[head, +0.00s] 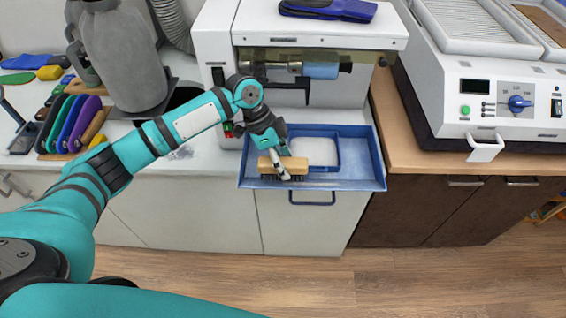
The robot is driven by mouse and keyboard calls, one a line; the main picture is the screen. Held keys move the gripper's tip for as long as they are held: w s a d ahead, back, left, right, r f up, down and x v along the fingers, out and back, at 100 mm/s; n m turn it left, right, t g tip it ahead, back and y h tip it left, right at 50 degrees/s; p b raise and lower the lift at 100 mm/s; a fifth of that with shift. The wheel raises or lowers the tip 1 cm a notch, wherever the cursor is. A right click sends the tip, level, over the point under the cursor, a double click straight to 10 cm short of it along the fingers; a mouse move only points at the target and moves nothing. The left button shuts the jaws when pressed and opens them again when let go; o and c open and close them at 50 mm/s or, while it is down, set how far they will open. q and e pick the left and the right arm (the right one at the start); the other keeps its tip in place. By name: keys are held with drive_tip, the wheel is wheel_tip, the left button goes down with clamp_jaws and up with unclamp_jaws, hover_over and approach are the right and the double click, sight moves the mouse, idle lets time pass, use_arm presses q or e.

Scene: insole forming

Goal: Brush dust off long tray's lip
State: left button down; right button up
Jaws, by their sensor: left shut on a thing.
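A long blue tray (350,180) sits under the white grinding machine at the front edge of the counter. Its front lip faces me, with a blue handle (312,203) below it. My left gripper (282,172) is shut on a wooden brush (296,166) with dark bristles. The brush is over the left part of the tray's front lip. The bristles are close to the lip, but I cannot tell whether they touch. The fingers hide part of the brush. Dust on the lip is too small to make out. My right gripper is not in view.
The white machine (220,35) with a roller (320,70) stands right behind the tray. A grey jug-like vessel (125,60) and several coloured insoles (75,122) are at the left. A white forming press (490,90) stands on the wooden counter at the right. The floor in front is clear.

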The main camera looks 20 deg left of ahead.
use_arm(q)
drive_tip(key=shift+f+b, duration=0.3)
drive_tip(key=shift+f, duration=0.45)
drive_tip(key=shift+d, duration=0.1)
